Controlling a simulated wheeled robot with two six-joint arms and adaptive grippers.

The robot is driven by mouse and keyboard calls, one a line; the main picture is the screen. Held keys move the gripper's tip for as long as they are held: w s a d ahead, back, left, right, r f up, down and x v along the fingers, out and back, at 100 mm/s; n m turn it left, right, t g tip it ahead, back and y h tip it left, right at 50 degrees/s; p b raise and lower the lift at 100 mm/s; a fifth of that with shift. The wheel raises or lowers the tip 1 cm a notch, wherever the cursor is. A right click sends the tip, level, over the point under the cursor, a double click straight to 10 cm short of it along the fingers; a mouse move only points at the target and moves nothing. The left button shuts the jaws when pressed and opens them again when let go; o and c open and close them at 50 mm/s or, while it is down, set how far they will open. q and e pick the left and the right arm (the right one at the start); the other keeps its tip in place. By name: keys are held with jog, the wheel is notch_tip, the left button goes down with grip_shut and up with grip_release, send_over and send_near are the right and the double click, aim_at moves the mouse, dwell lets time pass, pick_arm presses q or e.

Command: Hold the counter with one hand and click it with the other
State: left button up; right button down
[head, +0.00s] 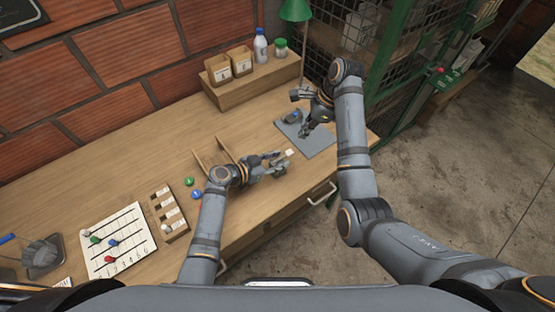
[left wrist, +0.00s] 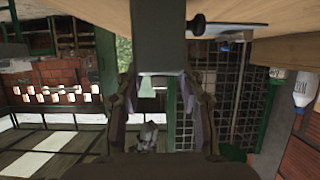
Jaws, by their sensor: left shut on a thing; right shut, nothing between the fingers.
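My left gripper (head: 281,161) is low over the table near its front edge. It is shut on a small pale thing (head: 289,152), which I cannot clearly identify as the counter. In the left wrist view, the fingers (left wrist: 158,105) flank the middle and a pale patch shows between them.
A wooden rack (head: 210,163) stands just behind my left wrist. Blue (head: 196,194) and green (head: 188,181) round pieces lie left of it. A wooden shelf (head: 255,87) holds boxes and bottles at the back. A green mesh cage (head: 345,35) stands beyond the right arm.

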jog(key=r+m+g+y, duration=0.2)
jog(key=m+y, duration=0.3)
jog(key=m, duration=0.1)
send_over(282, 158)
jog(key=shift+s+a+f, duration=0.15)
jog(key=shift+a+f, duration=0.05)
jog(key=shift+a, duration=0.05)
jog(key=shift+f, duration=0.1)
jog(key=shift+d+f, duration=0.2)
jog(key=shift+f, duration=4.15)
jog(key=shift+f+h, duration=0.3)
jog(key=shift+f, duration=0.05)
